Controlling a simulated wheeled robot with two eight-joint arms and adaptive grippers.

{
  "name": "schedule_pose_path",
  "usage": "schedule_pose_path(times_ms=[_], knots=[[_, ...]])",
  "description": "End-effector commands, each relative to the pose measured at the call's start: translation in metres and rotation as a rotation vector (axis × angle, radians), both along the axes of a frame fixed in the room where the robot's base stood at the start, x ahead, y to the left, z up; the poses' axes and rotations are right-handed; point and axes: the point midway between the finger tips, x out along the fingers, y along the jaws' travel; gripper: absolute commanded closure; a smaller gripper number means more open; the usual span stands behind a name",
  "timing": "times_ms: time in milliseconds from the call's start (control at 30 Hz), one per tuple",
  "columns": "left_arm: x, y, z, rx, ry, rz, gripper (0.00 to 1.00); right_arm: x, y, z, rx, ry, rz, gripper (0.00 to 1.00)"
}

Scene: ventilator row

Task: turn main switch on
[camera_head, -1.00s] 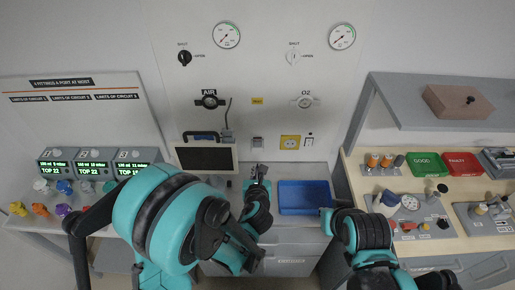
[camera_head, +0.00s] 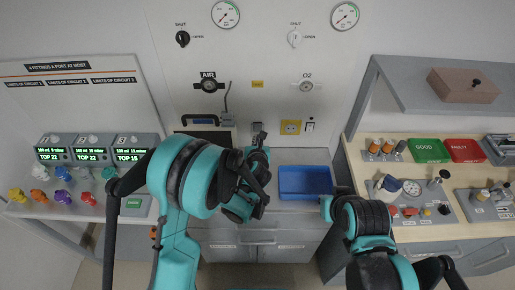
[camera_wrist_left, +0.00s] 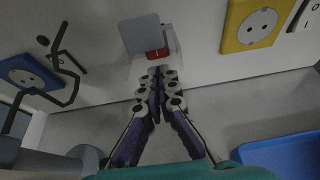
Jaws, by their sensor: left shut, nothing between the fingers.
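The main switch shows in the left wrist view as a red rocker (camera_wrist_left: 157,54) on a pale wall plate. A grey cover flap (camera_wrist_left: 145,33) stands lifted above it. In the head view the switch unit (camera_head: 257,127) is small, on the wall panel left of a yellow socket. My left gripper (camera_head: 259,139) is just below it. In the left wrist view my left gripper (camera_wrist_left: 158,73) has its fingertips together, empty, close below the red rocker; I cannot tell whether they touch it. My right gripper (camera_head: 337,194) is near the blue tray, its fingers too unclear to read.
The yellow socket (camera_wrist_left: 255,27) is right of the switch. A blue socket (camera_wrist_left: 25,75) and bent dark hook are at left. The blue tray (camera_head: 305,183) sits on the counter below right. Side benches hold meters (camera_head: 88,154) and valves (camera_head: 410,188).

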Motion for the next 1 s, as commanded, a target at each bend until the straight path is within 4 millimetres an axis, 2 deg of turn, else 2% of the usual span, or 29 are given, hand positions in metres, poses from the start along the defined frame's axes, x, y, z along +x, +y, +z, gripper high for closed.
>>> schedule_pose_path(times_ms=[100, 233, 633, 800, 1000], knots=[[0.016, 0.0, -0.002, 0.0, -0.001, 0.001, 1.0, 0.0, 0.0, -0.002, 0.0, 0.0, 0.0, 1.0], [0.024, 0.0, -0.003, 0.0, 0.0, 0.0, 1.0, 0.0, 0.0, -0.003, 0.0, 0.0, 0.0, 1.0], [0.027, 0.0, -0.003, 0.0, 0.0, 0.0, 1.0, 0.0, 0.0, -0.004, 0.0, 0.0, 0.0, 1.0], [0.035, 0.001, -0.01, 0.0, 0.0, 0.001, 1.0, 0.0, 0.0, -0.017, 0.0, 0.0, 0.0, 1.0], [0.034, 0.0, -0.006, 0.0, 0.0, 0.001, 1.0, 0.0, 0.0, -0.012, 0.0, 0.0, 0.0, 1.0]])
